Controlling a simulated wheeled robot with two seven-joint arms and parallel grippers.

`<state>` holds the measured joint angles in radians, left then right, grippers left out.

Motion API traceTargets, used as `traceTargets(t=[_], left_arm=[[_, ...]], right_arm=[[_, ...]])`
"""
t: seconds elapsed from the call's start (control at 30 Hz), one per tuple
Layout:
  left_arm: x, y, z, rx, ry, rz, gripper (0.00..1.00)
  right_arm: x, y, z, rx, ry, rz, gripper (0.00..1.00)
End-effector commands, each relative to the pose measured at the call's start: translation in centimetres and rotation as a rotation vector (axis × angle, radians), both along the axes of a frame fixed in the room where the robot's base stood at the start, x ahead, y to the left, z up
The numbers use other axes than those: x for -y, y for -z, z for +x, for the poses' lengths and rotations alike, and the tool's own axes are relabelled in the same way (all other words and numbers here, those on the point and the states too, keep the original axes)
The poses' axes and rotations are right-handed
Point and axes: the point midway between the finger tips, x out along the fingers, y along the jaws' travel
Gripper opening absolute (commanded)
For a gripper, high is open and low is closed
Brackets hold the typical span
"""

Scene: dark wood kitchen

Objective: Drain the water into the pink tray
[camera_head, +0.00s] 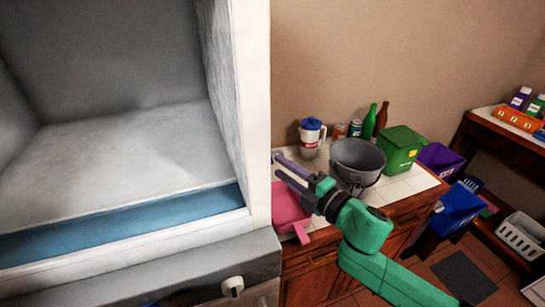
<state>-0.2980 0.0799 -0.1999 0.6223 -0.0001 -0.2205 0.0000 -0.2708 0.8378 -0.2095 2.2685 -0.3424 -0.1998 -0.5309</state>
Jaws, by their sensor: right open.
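The pink tray (291,207) lies on the tiled counter (393,187), just right of the white cabinet edge. My right gripper (280,167) reaches in from the lower right on a green arm. It is open and empty, and its fingers show above the tray's far part, pointing left towards the cabinet edge. A grey bucket (358,158) stands on the counter to the right of the gripper. Whether it has water in it cannot be seen. My left gripper is not in view.
A white jug with a blue lid (312,131), cans, a green bottle (370,121), a brown bottle (381,117) and a green box (400,147) crowd the counter's back. The open white cabinet (120,160) fills the left. Bins stand at the right.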

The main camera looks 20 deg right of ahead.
Motion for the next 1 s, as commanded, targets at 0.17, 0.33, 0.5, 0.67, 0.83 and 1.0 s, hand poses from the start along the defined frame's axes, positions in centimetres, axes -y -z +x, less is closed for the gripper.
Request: traceTargets(t=[0.17, 0.33, 0.5, 0.67, 0.83, 1.0], left_arm=[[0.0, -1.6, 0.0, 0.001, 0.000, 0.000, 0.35], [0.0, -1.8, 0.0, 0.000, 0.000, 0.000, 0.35], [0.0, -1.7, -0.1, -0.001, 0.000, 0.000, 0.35], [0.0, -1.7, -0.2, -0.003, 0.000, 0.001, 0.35], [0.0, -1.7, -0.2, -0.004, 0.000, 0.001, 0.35], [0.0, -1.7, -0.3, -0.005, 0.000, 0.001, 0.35]], right_arm=[[-1.3, -0.5, 2.6, 0.002, 0.000, 0.002, 0.42], [-1.9, -0.2, 3.7, 0.001, -0.002, 0.000, 0.42], [-1.9, 0.0, 3.7, 0.000, -0.003, -0.001, 0.42], [-1.9, -0.1, 3.7, 0.000, -0.003, -0.001, 0.00], [-1.9, -0.1, 3.6, 0.001, -0.002, 0.000, 0.00], [-1.9, -0.1, 3.6, 0.001, -0.002, 0.000, 0.00]])
